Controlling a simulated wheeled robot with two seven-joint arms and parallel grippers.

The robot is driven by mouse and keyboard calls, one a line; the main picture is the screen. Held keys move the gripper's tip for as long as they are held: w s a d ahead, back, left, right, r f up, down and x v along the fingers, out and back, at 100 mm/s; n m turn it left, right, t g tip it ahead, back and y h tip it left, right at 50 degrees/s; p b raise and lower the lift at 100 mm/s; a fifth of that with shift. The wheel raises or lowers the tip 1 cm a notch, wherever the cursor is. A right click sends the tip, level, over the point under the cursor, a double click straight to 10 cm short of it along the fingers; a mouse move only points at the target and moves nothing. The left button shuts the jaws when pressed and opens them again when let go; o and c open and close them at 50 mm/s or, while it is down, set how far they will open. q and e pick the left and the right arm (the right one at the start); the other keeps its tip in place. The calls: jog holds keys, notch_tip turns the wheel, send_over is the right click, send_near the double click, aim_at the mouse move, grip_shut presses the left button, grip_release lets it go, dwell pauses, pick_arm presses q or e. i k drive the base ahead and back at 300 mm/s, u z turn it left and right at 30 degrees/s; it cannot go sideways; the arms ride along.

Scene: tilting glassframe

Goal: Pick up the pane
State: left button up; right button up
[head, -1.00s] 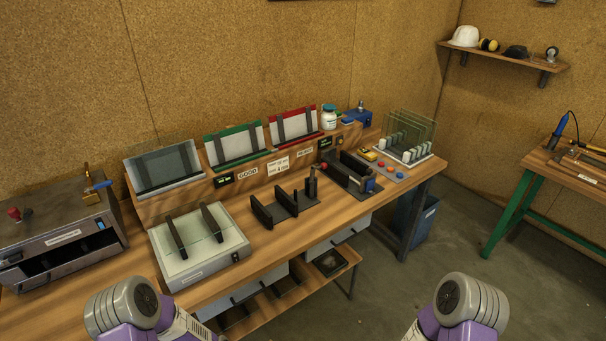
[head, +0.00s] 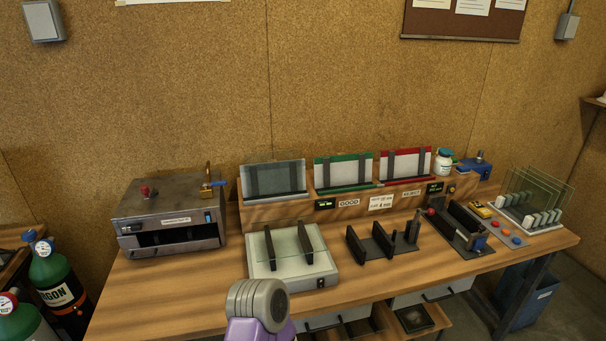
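Clear glass panes (head: 540,188) stand upright in a slotted rack with white blocks at the right end of the bench. Another clear pane (head: 287,243) appears at the pale box with two dark upright bars, at the front middle; its edges are faint. A further clear sheet (head: 273,177) is at the left backed stand behind that box. I cannot tell which pane the task means. Neither of my grippers is in view. Only a grey and purple part of my own arm shows at the bottom, apart from the panes.
A wooden bench (head: 180,291) carries a grey slotted machine (head: 170,215) at left. Green-backed (head: 343,172) and red-backed (head: 406,165) stands line the back, with GOOD and REJECT signs. A dark fixture (head: 384,242) and a clamp-like fixture (head: 463,228) stand front right. Gas cylinders (head: 59,281) stand left.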

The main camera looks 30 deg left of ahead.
aim_at(279, 172)
jog(key=z, duration=2.5)
jog(key=k, duration=1.65)
jog(key=u, duration=2.2)
